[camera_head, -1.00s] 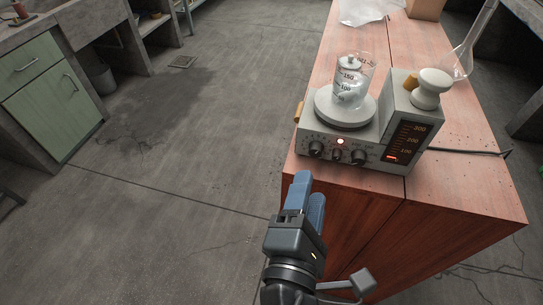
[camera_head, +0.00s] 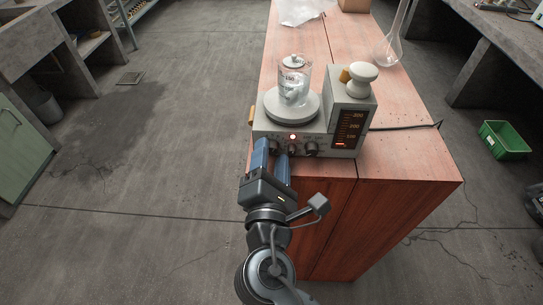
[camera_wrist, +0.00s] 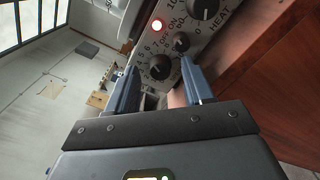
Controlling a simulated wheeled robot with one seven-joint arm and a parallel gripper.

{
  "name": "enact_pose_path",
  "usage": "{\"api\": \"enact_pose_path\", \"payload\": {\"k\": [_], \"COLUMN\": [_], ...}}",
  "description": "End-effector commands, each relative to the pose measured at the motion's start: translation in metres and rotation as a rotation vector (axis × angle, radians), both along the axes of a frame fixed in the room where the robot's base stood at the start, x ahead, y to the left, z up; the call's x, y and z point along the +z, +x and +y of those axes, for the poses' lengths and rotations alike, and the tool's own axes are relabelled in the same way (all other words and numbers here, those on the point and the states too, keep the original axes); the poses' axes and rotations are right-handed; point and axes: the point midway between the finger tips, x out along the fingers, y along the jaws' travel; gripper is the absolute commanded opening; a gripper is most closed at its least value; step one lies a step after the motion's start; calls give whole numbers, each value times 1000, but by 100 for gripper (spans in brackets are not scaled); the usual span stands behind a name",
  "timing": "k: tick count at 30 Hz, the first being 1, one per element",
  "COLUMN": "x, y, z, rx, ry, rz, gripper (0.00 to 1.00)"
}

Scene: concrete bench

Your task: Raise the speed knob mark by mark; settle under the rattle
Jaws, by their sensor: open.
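The grey hotplate stirrer (camera_head: 330,146) stands at the front edge of the bench, its knobs facing me. A glass beaker (camera_head: 294,80) sits on its round plate. In the wrist view the black numbered knob (camera_wrist: 160,67) lies between the fingertips of my gripper (camera_wrist: 157,72). A smaller knob (camera_wrist: 181,42) and the HEAT knob (camera_wrist: 203,8) lie beyond it. The red lamp (camera_wrist: 157,26) is lit. In the head view my open gripper (camera_head: 271,149) covers the left knob. I cannot tell whether the fingers touch it. The beaker's contents are hard to make out.
The wooden bench top (camera_head: 405,150) is clear right of the stirrer, apart from a black cable (camera_head: 405,127). A white stopper-like piece (camera_head: 362,80) is on the stirrer's right housing. A glass flask (camera_head: 387,50) stands behind. A green crate (camera_head: 504,141) is on the floor.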

Motion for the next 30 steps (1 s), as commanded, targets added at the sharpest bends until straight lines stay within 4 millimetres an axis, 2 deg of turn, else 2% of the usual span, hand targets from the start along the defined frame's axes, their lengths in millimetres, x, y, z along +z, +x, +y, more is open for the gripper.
{"api": "enact_pose_path", "payload": {"k": [7, 23, 27, 30], "x": [0, 0, -2, -4], "y": [0, 0, 0, 0], "z": [0, 0, -1, -1], "rx": [0, 0, -1, -2], "ry": [0, 1, 15, 91], "rz": [0, 0, 0, -4], "gripper": [50, 0, 0, 0]}}
